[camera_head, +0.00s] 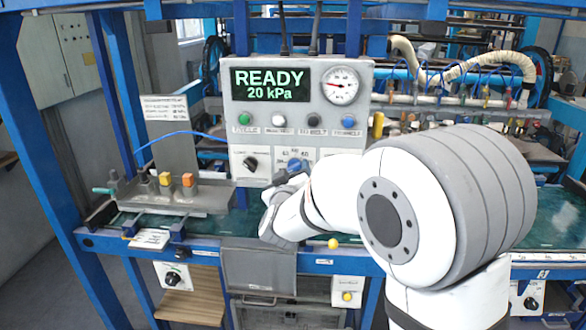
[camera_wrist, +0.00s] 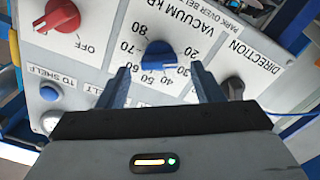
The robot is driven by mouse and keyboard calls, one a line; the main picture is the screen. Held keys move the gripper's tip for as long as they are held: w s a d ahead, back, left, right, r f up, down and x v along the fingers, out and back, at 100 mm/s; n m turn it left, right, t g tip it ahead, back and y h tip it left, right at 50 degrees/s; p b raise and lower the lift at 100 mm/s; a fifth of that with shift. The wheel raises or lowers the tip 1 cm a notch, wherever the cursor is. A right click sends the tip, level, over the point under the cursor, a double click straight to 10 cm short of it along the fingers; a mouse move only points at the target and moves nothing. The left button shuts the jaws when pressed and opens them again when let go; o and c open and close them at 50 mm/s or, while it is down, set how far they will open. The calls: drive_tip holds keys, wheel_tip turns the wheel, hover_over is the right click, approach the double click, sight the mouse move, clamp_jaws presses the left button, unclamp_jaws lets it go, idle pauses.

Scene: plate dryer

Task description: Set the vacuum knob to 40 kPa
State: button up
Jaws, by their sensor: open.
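The vacuum knob (camera_wrist: 160,54) is blue and sits on a white panel printed "VACUUM kPa", with a number scale around it. The wrist view shows this panel upside down and tilted. My gripper (camera_wrist: 160,71) is open, with one dark blue finger on either side of the knob's near edge. I cannot tell whether either finger touches the knob. In the head view, the display (camera_head: 270,84) reads "READY 20 kPa". The round gauge (camera_head: 341,85) stands to its right. My arm hides part of the control panel there.
A black direction knob (camera_wrist: 233,88) is close to the right finger in the wrist view. A red knob (camera_wrist: 61,16) marked "OFF" and a blue button (camera_wrist: 50,92) lie to the left.

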drive_tip(key=shift+w, duration=0.65)
drive_tip(key=c, duration=1)
drive_tip(key=shift+b, duration=0.3)
